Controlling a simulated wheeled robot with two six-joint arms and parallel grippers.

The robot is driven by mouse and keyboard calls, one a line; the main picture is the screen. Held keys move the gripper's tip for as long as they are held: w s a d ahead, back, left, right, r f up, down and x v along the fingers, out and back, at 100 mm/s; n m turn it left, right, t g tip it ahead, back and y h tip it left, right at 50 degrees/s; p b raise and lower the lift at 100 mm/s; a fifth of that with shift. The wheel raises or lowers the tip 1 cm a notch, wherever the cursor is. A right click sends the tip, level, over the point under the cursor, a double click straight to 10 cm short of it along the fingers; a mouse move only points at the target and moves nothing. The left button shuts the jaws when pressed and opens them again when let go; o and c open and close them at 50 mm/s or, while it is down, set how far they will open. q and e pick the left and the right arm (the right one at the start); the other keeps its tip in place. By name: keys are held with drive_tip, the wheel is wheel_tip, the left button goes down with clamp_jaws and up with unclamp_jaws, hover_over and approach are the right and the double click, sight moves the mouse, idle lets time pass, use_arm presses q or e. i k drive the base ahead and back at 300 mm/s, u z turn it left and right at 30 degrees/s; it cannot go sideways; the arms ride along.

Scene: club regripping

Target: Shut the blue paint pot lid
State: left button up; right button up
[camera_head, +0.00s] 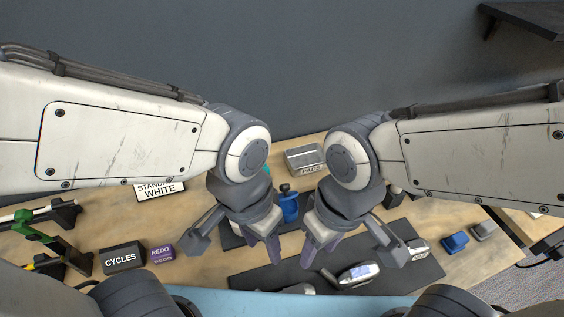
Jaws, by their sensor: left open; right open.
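A small blue container-like object with a dark knob on top (289,207) stands on a dark mat between my two grippers. I cannot tell for certain that it is the paint pot, or whether a lid on it is open or shut. A smaller blue block-like item (455,243) lies at the right of the table. My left gripper (235,246) is open and empty, pointing down left of the blue object. My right gripper (350,251) is open and empty, pointing down to its right. Both grippers and wrists hide parts of the mats.
A grey tray marked PADS (305,158) stands at the back. A STANDARD WHITE sign (161,190), a CYCLES box (123,257) and a purple REDO box (162,253) are on the left. A grey-white device (358,274) lies on the front mat (250,284). A rack with a green item (35,232) stands far left.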

sight(287, 195)
drive_tip(key=u, duration=1.4)
drive_tip(key=k, duration=1.3)
drive_tip(key=z, duration=1.7)
drive_tip(key=i, duration=0.5)
drive_tip(key=z, duration=0.05)
